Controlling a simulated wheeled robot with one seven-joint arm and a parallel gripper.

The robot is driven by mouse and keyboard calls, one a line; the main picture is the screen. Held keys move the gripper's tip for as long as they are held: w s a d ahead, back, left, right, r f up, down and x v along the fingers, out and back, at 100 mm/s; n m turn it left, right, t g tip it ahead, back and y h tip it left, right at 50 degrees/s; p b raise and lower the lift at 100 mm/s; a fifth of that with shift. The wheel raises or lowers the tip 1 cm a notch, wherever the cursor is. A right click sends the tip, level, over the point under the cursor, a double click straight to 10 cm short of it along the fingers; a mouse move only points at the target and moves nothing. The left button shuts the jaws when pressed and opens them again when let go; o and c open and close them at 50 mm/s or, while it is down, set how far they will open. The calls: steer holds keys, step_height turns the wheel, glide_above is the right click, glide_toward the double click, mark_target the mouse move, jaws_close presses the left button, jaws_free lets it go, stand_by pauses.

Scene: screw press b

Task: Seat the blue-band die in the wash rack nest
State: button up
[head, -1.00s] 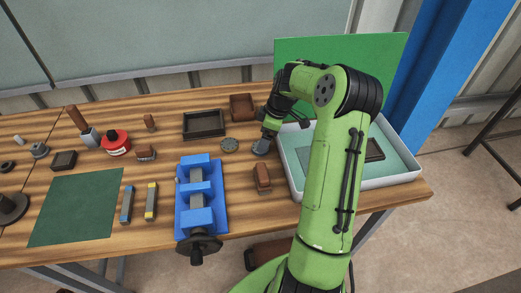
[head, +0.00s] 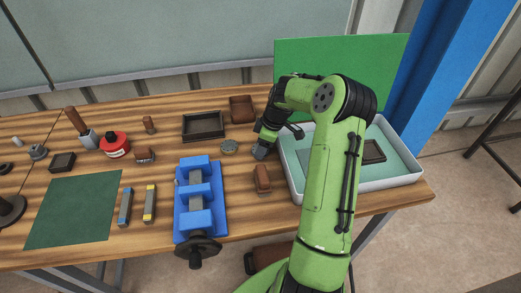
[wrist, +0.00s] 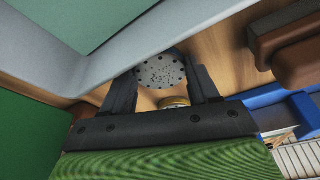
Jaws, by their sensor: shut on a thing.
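My gripper (wrist: 165,84) is shut on a round grey die (wrist: 160,70) with a perforated face, which shows between the fingertips in the wrist view. A bluish edge shows at the die's far rim; the rest of its band is hidden. In the head view my gripper (head: 261,149) is just left of the white wash tray (head: 405,185), over the wood table, and the die is hard to make out there. A dark rack-like piece (head: 374,151) sits in the tray's teal inside. My arm hides the tray's middle, and I cannot make out the nest.
A small round tin (head: 229,147) stands left of my gripper. A brown block (head: 262,179) is in front of it, and the blue screw press (head: 199,200) is further left. A dark tray (head: 203,125) and brown box (head: 242,109) stand behind. A green board (head: 345,65) rises behind the wash tray.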

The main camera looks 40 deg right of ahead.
steer(key=shift+r, duration=0.15)
step_height(320, 180, up, 10)
steer(key=p, duration=0.2)
stand_by(1.2)
